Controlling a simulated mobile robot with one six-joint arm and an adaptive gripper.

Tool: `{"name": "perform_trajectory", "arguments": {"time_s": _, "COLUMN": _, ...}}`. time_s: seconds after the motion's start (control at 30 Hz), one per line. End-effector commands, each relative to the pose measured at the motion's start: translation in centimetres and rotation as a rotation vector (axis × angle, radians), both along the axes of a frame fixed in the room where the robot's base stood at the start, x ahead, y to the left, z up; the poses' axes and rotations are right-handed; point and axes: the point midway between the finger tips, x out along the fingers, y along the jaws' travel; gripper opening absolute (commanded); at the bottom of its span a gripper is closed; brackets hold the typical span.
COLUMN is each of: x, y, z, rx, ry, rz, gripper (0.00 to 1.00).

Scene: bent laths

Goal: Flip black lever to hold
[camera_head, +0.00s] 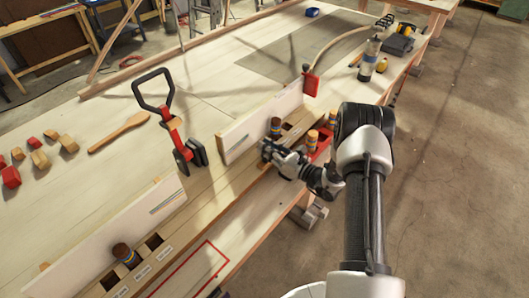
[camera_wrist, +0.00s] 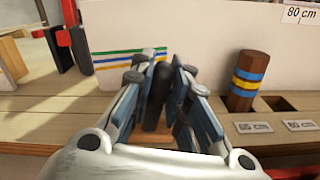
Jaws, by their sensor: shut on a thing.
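A dark, upright black lever (camera_wrist: 155,98) stands between the fingers of my gripper (camera_wrist: 158,85) in the wrist view. The gripper is shut on it, and the fingers hide its sides. In the head view my gripper (camera_head: 268,150) is at the wooden rail, in front of a white upright board (camera_head: 240,135); the lever cannot be made out there. The lever's foot is near a wooden block in the wrist view. I cannot tell which setting it is at.
A brown peg with blue and yellow bands (camera_wrist: 248,80) stands right of the gripper, beside an empty square hole (camera_wrist: 281,103). A red and black clamp (camera_head: 173,125) with a black loop handle is to the left. Wooden blocks (camera_head: 40,159) lie at far left.

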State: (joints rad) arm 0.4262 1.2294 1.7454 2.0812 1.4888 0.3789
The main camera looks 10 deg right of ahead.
Motion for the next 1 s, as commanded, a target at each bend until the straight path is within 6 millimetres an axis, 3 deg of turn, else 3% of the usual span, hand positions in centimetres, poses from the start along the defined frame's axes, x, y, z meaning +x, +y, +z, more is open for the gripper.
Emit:
{"name": "perform_trajectory", "arguments": {"time_s": 0.4, "x": 0.64, "y": -0.94, "z": -0.53, "rx": 0.155, "ry": 0.115, "rz": 0.000, "gripper": 0.00}}
{"name": "perform_trajectory", "arguments": {"time_s": 0.97, "x": 0.71, "y": -1.05, "z": -0.56, "rx": 0.179, "ry": 0.133, "rz": 0.000, "gripper": 0.00}}
{"name": "perform_trajectory", "arguments": {"time_s": 1.0, "x": 0.71, "y": -1.05, "z": -0.56, "rx": 0.179, "ry": 0.133, "rz": 0.000, "gripper": 0.18}}
